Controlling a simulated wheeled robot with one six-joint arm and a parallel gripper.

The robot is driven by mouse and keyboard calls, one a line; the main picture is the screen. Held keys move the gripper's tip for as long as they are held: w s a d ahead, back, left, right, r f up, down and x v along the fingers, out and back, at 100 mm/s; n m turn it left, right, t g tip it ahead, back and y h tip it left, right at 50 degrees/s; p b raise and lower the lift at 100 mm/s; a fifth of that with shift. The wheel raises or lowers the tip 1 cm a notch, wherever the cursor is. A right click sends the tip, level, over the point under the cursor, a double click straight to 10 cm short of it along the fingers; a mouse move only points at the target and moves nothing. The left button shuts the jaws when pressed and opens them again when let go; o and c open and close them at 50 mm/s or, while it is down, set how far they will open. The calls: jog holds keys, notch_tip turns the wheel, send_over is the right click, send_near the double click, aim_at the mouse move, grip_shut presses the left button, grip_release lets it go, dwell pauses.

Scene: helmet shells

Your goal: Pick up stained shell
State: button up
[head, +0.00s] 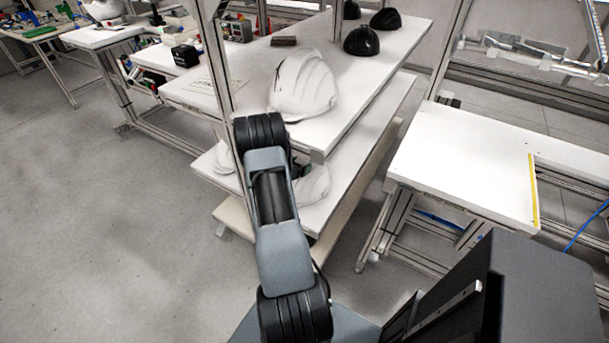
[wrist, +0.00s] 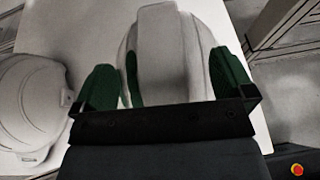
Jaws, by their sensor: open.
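In the wrist view my gripper (wrist: 165,63) is open, with one green finger on each side of a white shell (wrist: 173,50). The black gripper bar hides the near part of that shell. I cannot tell whether the fingers touch it. A second white shell (wrist: 28,100) lies to the left. In the head view a white shell (head: 314,184) shows on the lower shelf, partly behind my arm, with another (head: 223,157) left of it. A larger-looking white shell (head: 304,86) sits on the top shelf. I see no clear stain on any shell.
The top shelf (head: 245,78) overhangs the lower shelf (head: 338,200), and an upright post stands close to my arm. Black shells (head: 362,41) sit at the back of the top shelf. A white table (head: 465,160) stands to the right. The floor at left is clear.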

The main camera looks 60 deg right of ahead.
jog(key=shift+x, duration=1.25)
jog(key=c, duration=0.7)
jog(key=shift+s+a+f, duration=0.15)
jog(key=shift+a+f, duration=0.05)
jog(key=shift+f, duration=0.05)
jog(key=c, duration=1.1)
jog(key=shift+r, duration=0.15)
